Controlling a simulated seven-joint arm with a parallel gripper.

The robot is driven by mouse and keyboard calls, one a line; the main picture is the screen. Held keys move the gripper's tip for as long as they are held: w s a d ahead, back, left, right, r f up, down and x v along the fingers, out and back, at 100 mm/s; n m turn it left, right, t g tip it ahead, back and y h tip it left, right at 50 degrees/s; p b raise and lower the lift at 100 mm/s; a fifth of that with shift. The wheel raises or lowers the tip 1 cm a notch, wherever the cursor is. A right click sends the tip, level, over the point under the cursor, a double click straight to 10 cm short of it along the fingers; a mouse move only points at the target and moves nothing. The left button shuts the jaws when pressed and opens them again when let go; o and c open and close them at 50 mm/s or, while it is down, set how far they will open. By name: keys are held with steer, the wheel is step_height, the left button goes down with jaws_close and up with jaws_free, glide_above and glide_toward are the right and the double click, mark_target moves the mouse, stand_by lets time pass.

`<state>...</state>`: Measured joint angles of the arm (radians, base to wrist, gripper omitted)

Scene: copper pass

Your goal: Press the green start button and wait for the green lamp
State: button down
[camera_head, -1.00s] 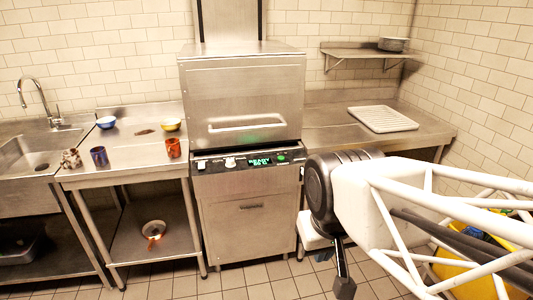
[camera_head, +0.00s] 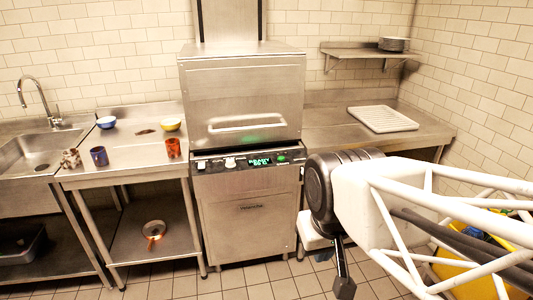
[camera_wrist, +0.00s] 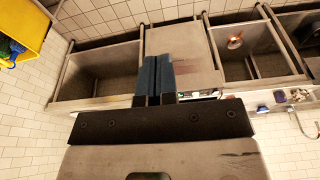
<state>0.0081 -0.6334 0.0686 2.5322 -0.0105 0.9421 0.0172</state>
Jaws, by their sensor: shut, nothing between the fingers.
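The dishwasher (camera_head: 247,95) stands in the middle of the head view, with its steel hood down. Its dark control strip has a lit green display (camera_head: 259,161) whose text is too small to read surely. The green start button (camera_head: 282,158) is right of the display. I cannot make out a separate green lamp. My gripper (camera_wrist: 158,62) shows in the wrist view with its two blue-grey fingers together and nothing between them. It is apart from the button. The control strip cannot be made out clearly in the wrist view.
Left of the machine, a steel table holds mugs (camera_head: 99,156) and two bowls (camera_head: 171,125), beside a sink (camera_head: 38,155). At right, a white rack (camera_head: 383,119) lies on a counter. A yellow bin (camera_head: 455,265) stands behind my arm. The floor before the machine is clear.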

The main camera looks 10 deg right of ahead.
steer(key=shift+w+r, duration=0.1)
steer(key=w+r+y, duration=0.1)
steer(key=w+r, duration=0.1)
steer(key=w, duration=0.7)
steer(key=w+r+y, duration=0.1)
steer(key=w+r, duration=0.2)
steer(key=w, duration=0.5)
steer(key=m+t+y, duration=0.2)
steer(key=t+y, duration=0.2)
steer(key=t, duration=0.1)
glide_above(282, 157)
step_height(282, 157, down, 16)
steer(key=shift+f, duration=0.2)
steer(key=shift+f, duration=4.3)
